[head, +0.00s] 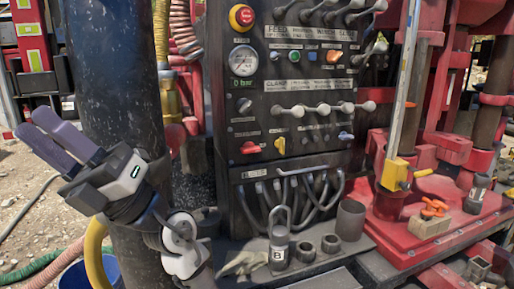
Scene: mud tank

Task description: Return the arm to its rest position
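My gripper (54,142) is at the left of the head view, in front of a thick dark pipe. Its two long grey-purple fingers point up and left with a narrow gap between them. I see nothing held between the fingers. My arm rises from the bottom of the view, and its white and grey wrist joints (183,238) show below the gripper. The rest of the arm is out of view.
A black control panel (300,105) with levers, knobs, a gauge (243,60) and a red stop button (242,16) stands in the middle. A metal ledge below holds a canister (279,247) and short rings. Red machinery (440,215) fills the right. Hoses (45,270) lie at lower left.

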